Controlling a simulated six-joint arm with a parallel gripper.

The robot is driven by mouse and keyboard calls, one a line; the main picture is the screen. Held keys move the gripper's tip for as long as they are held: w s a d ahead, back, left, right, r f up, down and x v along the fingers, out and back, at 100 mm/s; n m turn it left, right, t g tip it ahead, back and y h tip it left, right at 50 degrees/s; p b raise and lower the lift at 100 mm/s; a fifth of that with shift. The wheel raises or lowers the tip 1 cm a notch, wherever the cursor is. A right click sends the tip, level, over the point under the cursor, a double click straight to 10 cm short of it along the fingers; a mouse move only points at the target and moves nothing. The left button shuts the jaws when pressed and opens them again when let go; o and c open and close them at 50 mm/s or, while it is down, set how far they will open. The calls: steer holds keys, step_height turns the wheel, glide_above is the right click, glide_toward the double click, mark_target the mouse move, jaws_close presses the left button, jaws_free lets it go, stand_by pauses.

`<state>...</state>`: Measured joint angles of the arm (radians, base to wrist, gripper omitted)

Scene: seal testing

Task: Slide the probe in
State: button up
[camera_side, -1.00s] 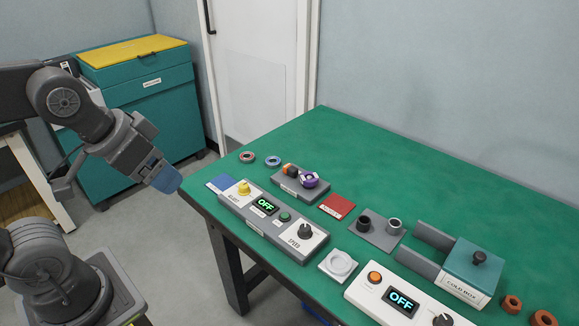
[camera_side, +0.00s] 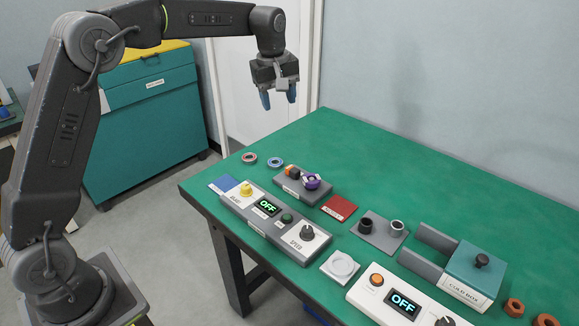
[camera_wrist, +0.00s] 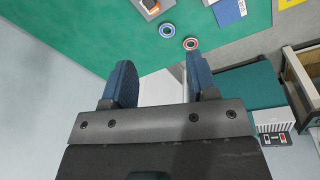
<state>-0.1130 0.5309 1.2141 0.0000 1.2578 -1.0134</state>
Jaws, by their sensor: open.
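My gripper (camera_side: 279,97) hangs fingers down, open and empty, high above the far left end of the green table. In the wrist view its two blue fingers (camera_wrist: 160,72) are spread with nothing between them. No object is clearly recognizable as the probe. A grey block (camera_side: 308,192) near the table's left end holds an orange piece (camera_side: 293,173) and a purple round part (camera_side: 312,181). A grey plate (camera_side: 380,239) carries a black cylinder (camera_side: 366,226) and a grey cylinder (camera_side: 397,228). The block is partly visible at the wrist view's top edge.
Control panels (camera_side: 272,228) and (camera_side: 385,298) line the front edge, both displays reading OFF. A red-rimmed ring (camera_side: 249,158) and a blue ring (camera_side: 275,162) lie at the far left. The table's back is clear.

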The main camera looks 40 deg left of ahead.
mark_target(290, 166)
steer(key=w+a+f+n+g, duration=0.1)
steer(key=w+a+f+n, duration=0.1)
steer(key=w+f+n, duration=0.3)
steer(key=w+a+f+g, duration=0.1)
steer(key=w+a+f, duration=0.15)
steer(key=f, duration=1.35)
steer(key=d+f, duration=0.1)
steer(key=f, duration=0.4)
steer(key=shift+w+f, duration=0.15)
jaws_close()
